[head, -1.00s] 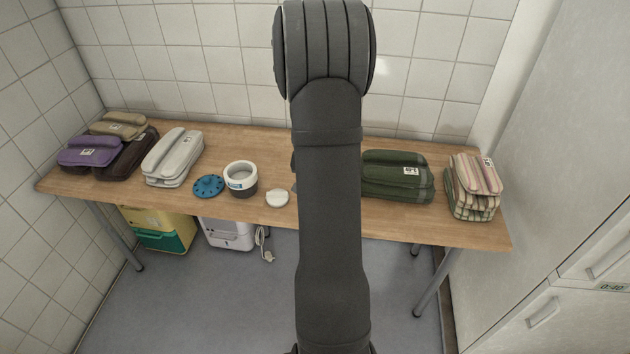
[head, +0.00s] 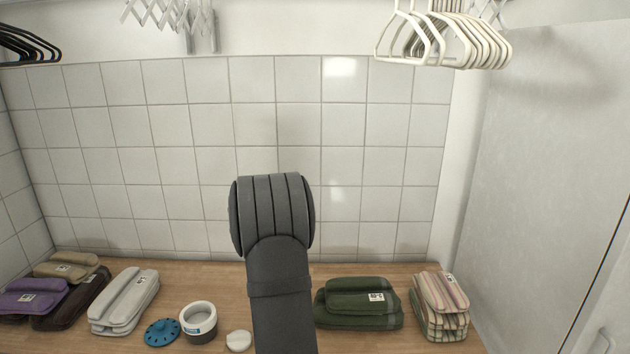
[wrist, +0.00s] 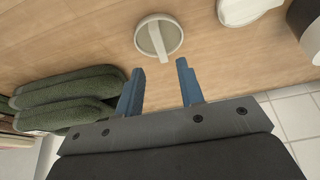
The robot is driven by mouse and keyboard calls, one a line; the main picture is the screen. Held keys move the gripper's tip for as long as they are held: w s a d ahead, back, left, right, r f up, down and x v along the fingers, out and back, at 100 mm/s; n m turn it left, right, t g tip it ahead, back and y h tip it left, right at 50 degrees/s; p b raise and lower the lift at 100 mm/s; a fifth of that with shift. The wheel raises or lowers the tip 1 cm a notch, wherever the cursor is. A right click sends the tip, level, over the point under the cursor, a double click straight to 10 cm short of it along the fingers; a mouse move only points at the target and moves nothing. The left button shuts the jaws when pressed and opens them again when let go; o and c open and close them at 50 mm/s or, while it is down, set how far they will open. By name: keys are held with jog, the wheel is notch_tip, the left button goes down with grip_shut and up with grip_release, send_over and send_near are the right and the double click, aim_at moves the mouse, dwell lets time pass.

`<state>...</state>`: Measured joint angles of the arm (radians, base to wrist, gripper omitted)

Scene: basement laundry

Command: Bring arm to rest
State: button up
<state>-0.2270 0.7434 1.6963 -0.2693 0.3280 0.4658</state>
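My gripper (wrist: 159,84) shows in the wrist view with its two blue fingers apart and nothing between them. It is open above the wooden table. In the head view my arm covers the gripper. A round white lid with a raised bar (wrist: 158,37) lies on the table beyond the fingertips, apart from them. It also shows in the head view (head: 238,341), just left of my arm.
On the table (head: 220,275) are folded green towels (head: 360,303), striped cloths (head: 440,305), grey towels (head: 124,300), purple and brown bundles (head: 32,298), a white and dark pot (head: 198,322) and a blue perforated disc (head: 162,332). White hangers (head: 450,40) hang above right.

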jog(key=x, duration=0.7)
jog(key=shift+r, duration=0.1)
jog(key=shift+s+r, duration=0.1)
jog(key=shift+r, duration=0.05)
